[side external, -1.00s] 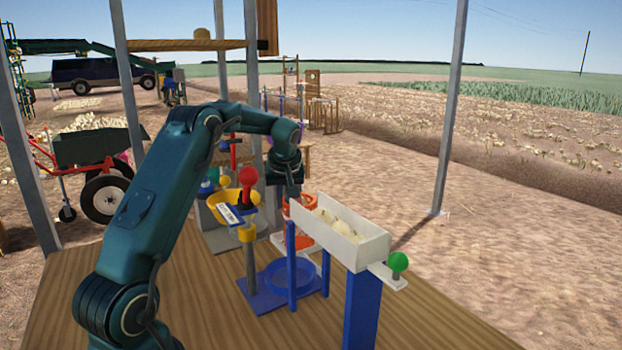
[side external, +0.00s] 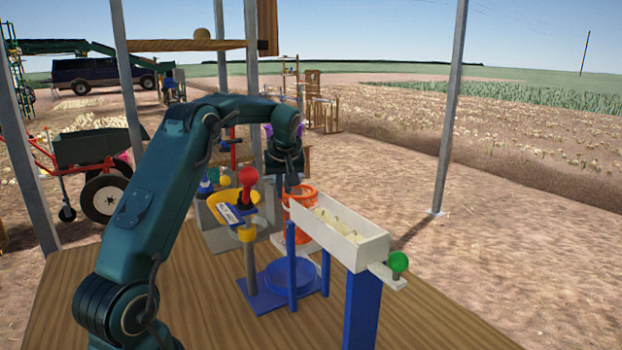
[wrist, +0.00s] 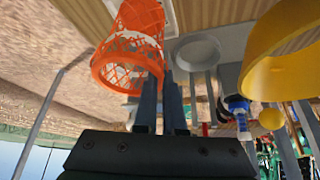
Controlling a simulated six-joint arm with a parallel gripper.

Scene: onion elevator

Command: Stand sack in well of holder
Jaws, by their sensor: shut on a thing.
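My gripper (wrist: 165,82) is shut on the sack's rim, with both fingers close together. A blue base with a round blue dish (side external: 290,273) and blue posts stands on the table; it may be the holder with its well. The sack is beyond this dish, apart from it.
A white trough (side external: 345,243) of onions on a blue post (side external: 362,310), with a green knob (side external: 398,261), stands beside the dish. A yellow funnel (side external: 226,205) and red knob (side external: 248,176) stand left of the sack. The wooden table front (side external: 200,310) is clear.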

